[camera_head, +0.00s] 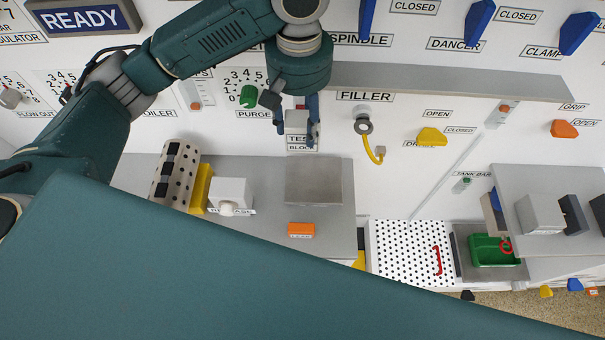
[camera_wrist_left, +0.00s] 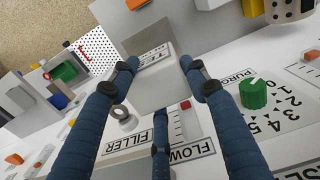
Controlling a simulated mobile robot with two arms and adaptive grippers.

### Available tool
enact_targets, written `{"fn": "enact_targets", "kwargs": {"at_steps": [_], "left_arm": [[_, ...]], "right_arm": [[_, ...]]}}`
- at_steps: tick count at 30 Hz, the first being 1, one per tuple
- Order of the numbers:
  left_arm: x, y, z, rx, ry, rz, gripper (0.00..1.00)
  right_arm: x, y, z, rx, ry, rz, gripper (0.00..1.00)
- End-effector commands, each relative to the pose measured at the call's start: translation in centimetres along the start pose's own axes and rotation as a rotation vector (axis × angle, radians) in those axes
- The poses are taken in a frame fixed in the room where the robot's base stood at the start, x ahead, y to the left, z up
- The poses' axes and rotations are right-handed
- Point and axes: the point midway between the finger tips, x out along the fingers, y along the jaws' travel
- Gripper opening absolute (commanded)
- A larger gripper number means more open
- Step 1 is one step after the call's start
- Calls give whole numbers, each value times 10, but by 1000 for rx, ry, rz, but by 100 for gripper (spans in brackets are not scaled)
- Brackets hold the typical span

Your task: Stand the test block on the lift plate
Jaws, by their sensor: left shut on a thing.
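My left gripper (camera_head: 297,125) hangs from above in front of the white panel and is shut on the pale grey test block (camera_head: 297,121). A TEST BLOCK label shows at its lower end. In the left wrist view the test block (camera_wrist_left: 150,92) sits between the dark blue fingers, with a small printed label on one face. A plain grey square plate (camera_head: 314,182), which may be the lift plate, lies below the gripper on the grey ledge. The block appears above and apart from it; the exact gap is unclear. My right gripper is not in view.
A perforated beige block (camera_head: 174,172), a yellow piece (camera_head: 201,188) and a white box (camera_head: 232,191) stand left of the plate. An orange piece (camera_head: 301,229) lies in front. My teal arm hides the foreground.

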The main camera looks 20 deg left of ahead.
Motion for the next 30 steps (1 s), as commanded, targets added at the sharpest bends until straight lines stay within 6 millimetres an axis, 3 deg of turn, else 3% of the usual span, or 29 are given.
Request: {"fn": "enact_targets", "kwargs": {"at_steps": [3, 15, 30], "left_arm": [[37, 1, 2, 1, -7, 1, 9], [136, 0, 0, 0, 0, -1, 9], [200, 0, 0, 0, 1, 0, 9]], "right_arm": [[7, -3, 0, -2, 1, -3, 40], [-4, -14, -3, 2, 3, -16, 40], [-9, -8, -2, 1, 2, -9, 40]]}}
